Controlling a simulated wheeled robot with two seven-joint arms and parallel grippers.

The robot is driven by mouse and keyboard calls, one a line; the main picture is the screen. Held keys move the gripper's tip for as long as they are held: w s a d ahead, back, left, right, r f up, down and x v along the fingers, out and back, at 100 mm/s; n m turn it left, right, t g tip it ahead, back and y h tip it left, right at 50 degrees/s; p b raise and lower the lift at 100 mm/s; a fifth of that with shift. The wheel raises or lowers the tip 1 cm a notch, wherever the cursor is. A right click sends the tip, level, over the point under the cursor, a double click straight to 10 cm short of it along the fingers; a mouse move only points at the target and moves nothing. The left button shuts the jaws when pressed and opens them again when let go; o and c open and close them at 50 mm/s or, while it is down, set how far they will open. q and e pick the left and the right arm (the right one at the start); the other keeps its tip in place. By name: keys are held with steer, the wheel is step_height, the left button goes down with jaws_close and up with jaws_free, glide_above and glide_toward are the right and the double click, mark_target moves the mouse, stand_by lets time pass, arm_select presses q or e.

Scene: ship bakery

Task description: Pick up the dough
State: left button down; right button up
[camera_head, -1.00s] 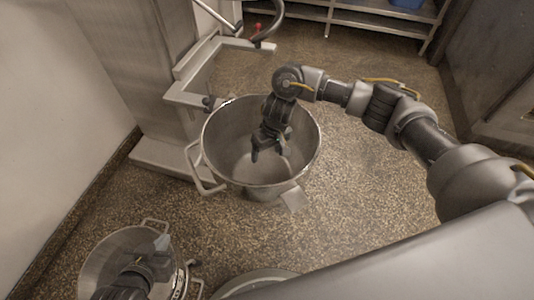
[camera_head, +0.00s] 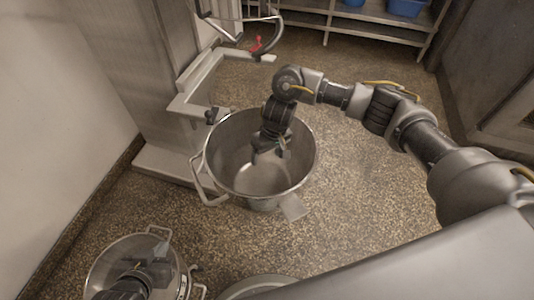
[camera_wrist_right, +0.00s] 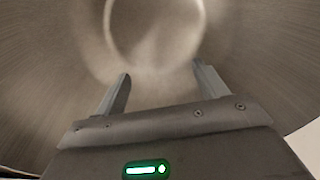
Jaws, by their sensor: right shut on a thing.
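My right gripper (camera_head: 267,156) reaches down into the large steel mixing bowl (camera_head: 222,172), its fingers inside below the rim. In the right wrist view, the right gripper's two fingers (camera_wrist_right: 160,85) stand apart over the pale round bottom of the bowl (camera_wrist_right: 60,60). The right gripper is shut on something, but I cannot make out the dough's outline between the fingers. My left gripper (camera_head: 155,258) is at the lower left, over a second steel bowl (camera_head: 103,262). Its fingertips are too small and dark to tell whether they are open.
A metal shelf (camera_head: 350,25) with blue bins (camera_head: 405,8) stands at the back. The speckled floor (camera_head: 340,190) is clear on the bowl's right.

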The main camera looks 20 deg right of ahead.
step_height(320, 180, up, 13)
steer(key=p, duration=1.2)
steer(key=shift+r, duration=0.1)
